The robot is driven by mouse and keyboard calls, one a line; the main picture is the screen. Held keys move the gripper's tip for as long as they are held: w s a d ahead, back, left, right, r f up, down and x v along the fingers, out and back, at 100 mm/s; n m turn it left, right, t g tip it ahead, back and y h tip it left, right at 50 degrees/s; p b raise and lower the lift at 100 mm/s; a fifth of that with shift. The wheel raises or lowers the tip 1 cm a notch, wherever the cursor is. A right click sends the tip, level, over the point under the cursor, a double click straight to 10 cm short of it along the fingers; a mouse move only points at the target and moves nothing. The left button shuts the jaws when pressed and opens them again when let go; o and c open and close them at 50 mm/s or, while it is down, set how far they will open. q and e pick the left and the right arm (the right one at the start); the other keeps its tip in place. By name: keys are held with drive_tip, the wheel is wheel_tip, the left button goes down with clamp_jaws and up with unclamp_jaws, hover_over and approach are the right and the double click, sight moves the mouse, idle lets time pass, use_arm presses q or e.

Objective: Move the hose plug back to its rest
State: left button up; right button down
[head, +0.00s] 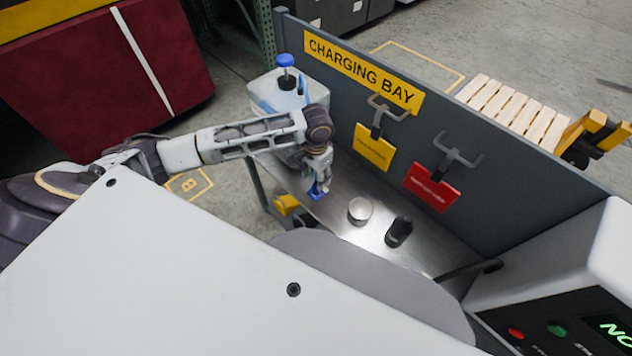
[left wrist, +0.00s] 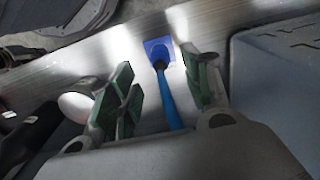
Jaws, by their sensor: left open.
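The blue hose (left wrist: 169,100) runs up between the fingers of my open left gripper (left wrist: 156,75) in the left wrist view. Its darker blue plug end (left wrist: 160,63) is at a blue square piece (left wrist: 157,44) on the metal bench; I cannot tell whether it is seated there. The green-padded fingers stand apart on either side of the hose, with gaps visible. In the head view my left gripper (head: 319,172) points down at the bench's left edge, just above the blue square (head: 316,194), and hides most of the hose. My right gripper is not seen.
A pale jug (head: 272,92) with a blue cap stands behind my left gripper. A silver round lid (head: 360,210) and a black cylinder (head: 399,232) stand on the bench (head: 335,218). The grey charging bay panel (head: 480,130) with hooks and tags bounds the back.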

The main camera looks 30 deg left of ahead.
use_arm(q)
drive_tip(key=shift+r, duration=2.35)
